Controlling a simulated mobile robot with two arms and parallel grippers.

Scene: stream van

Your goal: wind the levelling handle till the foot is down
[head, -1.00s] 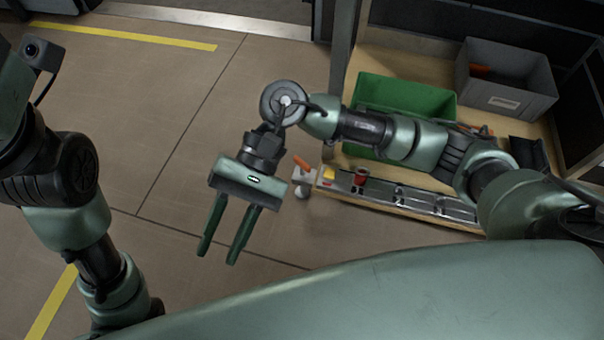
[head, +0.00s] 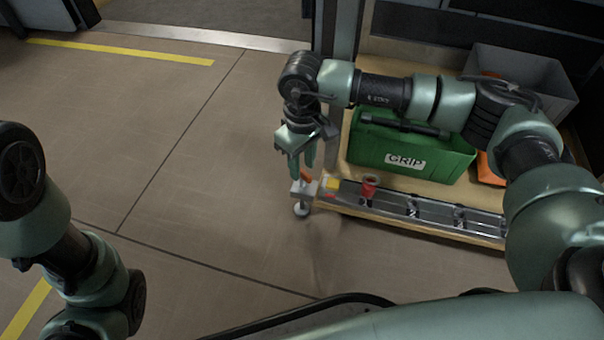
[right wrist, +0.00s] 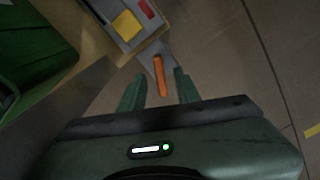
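The orange levelling handle (head: 306,174) sits on a light grey bracket at the left end of the metal rail; it also shows in the right wrist view (right wrist: 158,74). Below the bracket is the pale round foot (head: 301,209), close to the floor; I cannot tell whether it touches. My right gripper (head: 302,164) is open, just above the handle and pointing down. In the right wrist view my right gripper (right wrist: 158,84) has one finger on each side of the handle, with gaps between. My left gripper is out of view; only my left arm shows.
A green GRIP box (head: 408,158) and a grey bin (head: 520,85) stand on the wooden shelf behind the rail (head: 420,210). A red cup-like piece (head: 370,187) is on the rail. A post (head: 338,110) rises behind my right gripper. The floor at left is clear.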

